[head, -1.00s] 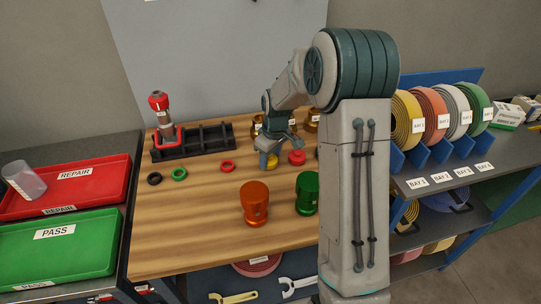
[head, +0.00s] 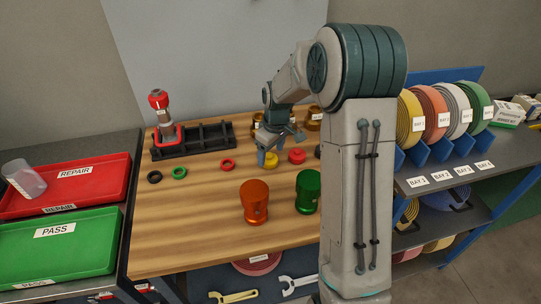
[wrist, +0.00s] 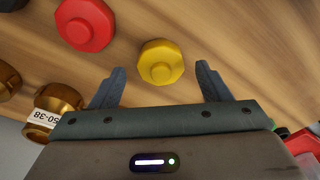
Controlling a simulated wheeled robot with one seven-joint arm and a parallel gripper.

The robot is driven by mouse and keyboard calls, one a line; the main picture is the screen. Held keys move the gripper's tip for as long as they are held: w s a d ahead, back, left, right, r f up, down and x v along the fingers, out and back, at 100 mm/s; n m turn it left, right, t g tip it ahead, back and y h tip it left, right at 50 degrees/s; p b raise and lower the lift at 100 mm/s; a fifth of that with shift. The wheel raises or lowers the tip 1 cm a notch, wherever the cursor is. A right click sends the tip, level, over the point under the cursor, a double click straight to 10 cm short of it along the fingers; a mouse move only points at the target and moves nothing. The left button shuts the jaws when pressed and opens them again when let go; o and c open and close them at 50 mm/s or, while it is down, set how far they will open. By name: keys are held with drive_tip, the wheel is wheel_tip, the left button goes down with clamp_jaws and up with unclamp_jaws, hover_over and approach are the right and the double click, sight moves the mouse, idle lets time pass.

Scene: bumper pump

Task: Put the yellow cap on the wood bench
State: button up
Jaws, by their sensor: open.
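The yellow cap (wrist: 161,62) lies on the wood bench top, round with faceted sides and a raised middle. In the head view the yellow cap (head: 270,160) shows just by my gripper (head: 272,157) and is partly hidden by it. In the wrist view my gripper (wrist: 160,88) is open, with one finger on each side of the cap's line and the cap a little beyond the fingertips, apart from both. The wood bench (head: 190,215) has bare wood at its front and left.
A red cap (wrist: 85,24) lies close beside the yellow one. Orange (head: 254,202) and green (head: 308,192) fittings stand nearer the front. A brass fitting (wrist: 52,112) is near one finger. Red (head: 227,164) and green rings and a black rack (head: 205,139) lie to the left.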

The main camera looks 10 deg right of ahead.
sight(274, 161)
wheel_tip(274, 161, up, 10)
drive_tip(key=s, duration=0.1)
drive_tip(key=s+r+m+t, duration=0.1)
drive_tip(key=s+m, duration=0.6)
drive_tip(key=s, duration=1.9)
drive_tip(key=shift+s+a+r+t+h, duration=0.35)
drive_tip(key=shift+a+r+t+h, duration=0.05)
drive_tip(key=shift+r, duration=0.45)
